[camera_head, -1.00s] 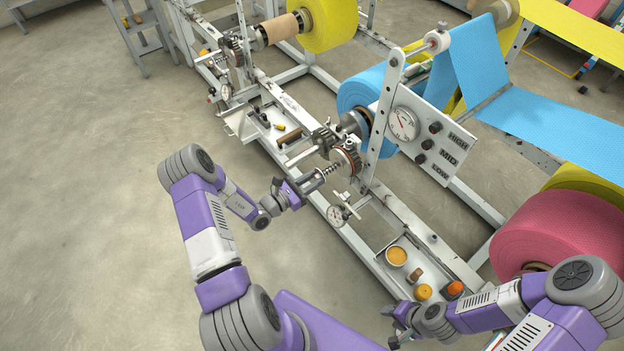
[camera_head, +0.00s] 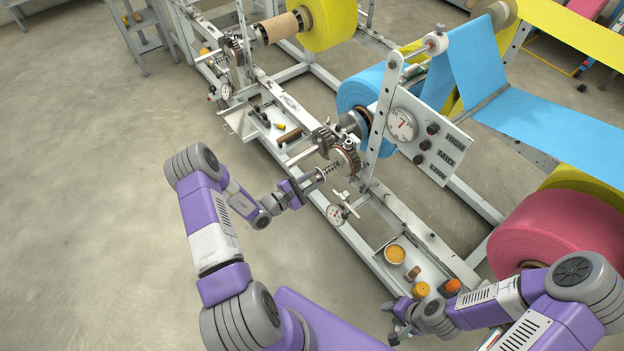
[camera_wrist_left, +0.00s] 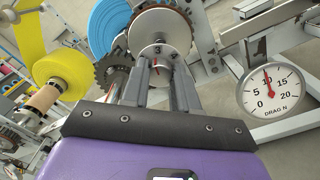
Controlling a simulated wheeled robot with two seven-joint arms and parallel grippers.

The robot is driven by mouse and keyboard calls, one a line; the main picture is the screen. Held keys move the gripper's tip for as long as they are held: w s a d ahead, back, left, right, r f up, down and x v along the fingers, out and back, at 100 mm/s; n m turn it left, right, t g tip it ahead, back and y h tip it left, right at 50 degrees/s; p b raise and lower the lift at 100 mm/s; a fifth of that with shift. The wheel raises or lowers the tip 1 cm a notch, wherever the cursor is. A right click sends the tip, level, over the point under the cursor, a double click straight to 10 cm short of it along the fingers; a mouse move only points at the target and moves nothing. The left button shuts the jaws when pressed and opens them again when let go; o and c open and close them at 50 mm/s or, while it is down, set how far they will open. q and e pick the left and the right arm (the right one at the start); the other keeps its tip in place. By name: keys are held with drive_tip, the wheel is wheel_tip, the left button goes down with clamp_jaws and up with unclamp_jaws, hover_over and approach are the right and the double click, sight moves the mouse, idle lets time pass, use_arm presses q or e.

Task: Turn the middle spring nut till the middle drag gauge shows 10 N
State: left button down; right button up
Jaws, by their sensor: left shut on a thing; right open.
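My left gripper (camera_head: 308,184) is shut on the middle spring nut, which is mostly hidden by the fingers in the head view. In the left wrist view the nut (camera_wrist_left: 157,50) shows a "3" and a red mark between the fingertips. A coil spring (camera_head: 331,170) runs from it towards a toothed brake wheel (camera_head: 346,160). The middle drag gauge (camera_head: 336,214) sits just right of the gripper. In the left wrist view the drag gauge (camera_wrist_left: 271,92) has its red needle close to the 10 mark. My right gripper (camera_head: 398,320) is open, low beside the tray.
A plate with a larger dial (camera_head: 402,126) and HIGH, MID, LOW labels stands behind the nut. A tray (camera_head: 378,262) with an orange-filled tub (camera_head: 395,254) and small containers lies front right. Another drag gauge (camera_head: 225,92) is at the far station. Open floor lies left.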

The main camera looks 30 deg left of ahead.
idle(0.4)
use_arm(q)
drive_tip(key=c, duration=0.9)
unclamp_jaws()
drive_tip(key=shift+o, duration=0.2)
drive_tip(key=p+v, duration=0.1)
drive_tip(key=v, duration=0.6)
drive_tip(key=shift+s, duration=0.3)
drive_tip(key=shift+a, duration=0.1)
